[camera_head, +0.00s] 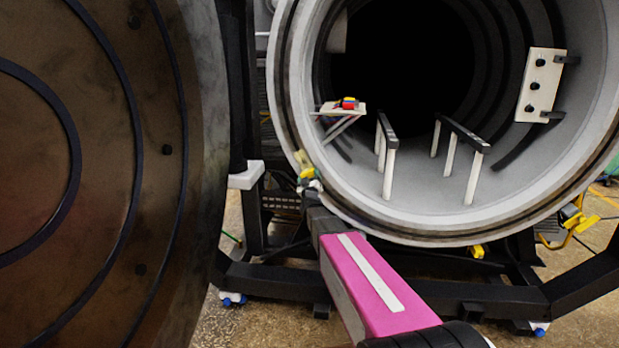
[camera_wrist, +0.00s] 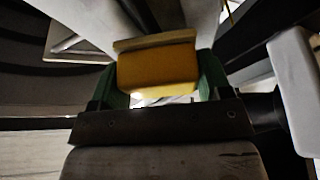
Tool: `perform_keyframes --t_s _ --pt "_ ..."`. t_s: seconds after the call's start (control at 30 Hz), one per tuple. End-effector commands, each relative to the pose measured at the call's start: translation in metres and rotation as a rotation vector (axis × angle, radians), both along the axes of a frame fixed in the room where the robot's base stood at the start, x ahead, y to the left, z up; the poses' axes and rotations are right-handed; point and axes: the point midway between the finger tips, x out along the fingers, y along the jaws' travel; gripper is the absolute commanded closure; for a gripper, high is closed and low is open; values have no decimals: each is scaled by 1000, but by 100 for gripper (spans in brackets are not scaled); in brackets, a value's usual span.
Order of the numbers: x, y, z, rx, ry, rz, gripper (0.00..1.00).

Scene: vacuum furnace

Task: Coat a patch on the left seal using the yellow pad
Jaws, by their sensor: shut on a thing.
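My gripper (camera_wrist: 160,76) has green fingers on both sides of a yellow pad (camera_wrist: 157,70) and is shut on it. In the head view my gripper (camera_head: 309,180) is small, at the lower left of the round furnace opening, close to its rim. The yellow there is small and partly confused with the rim. The left seal runs along the left side of the pale ring flange (camera_head: 284,85); its exact line is hard to make out. I cannot tell whether the pad touches it.
The open furnace door (camera_head: 110,150) fills the left. Inside the chamber are a small shelf (camera_head: 326,108) with colored items, two dark rails on white posts (camera_head: 390,170) and a white panel (camera_head: 540,84). Yellow clamps (camera_head: 477,251) sit around the flange. Dark frame beams (camera_head: 490,296) lie below.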

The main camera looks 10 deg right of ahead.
Motion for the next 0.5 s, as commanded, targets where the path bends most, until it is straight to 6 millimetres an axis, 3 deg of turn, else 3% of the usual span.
perform_keyframes --t_s 0.5 --pt "-42 14 1 -1 -2 1 56"
